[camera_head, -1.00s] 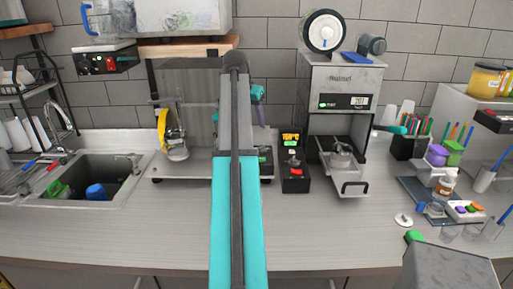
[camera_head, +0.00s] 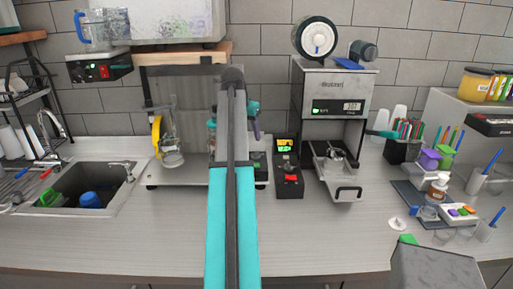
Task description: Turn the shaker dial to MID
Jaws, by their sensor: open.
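My arm rises through the middle of the view and covers part of the counter. My gripper (camera_head: 254,125) is mostly hidden behind it; only small teal and dark parts show at the sides of the arm. It appears open, and I see nothing held. Right of the arm stands a small black control box (camera_head: 289,189) with a lit yellow-green display, a small knob (camera_head: 289,169) and a red switch. I cannot read any dial marks or tell whether this knob is the shaker dial. A machine with a clear panel and yellow part (camera_head: 157,136) stands behind the arm, partly hidden.
A sealer machine (camera_head: 333,82) with its tray (camera_head: 347,195) pulled out stands right of the box. A sink (camera_head: 114,203) is at left. Cups, straws and small containers crowd the right side. The front counter strip (camera_head: 320,245) is clear.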

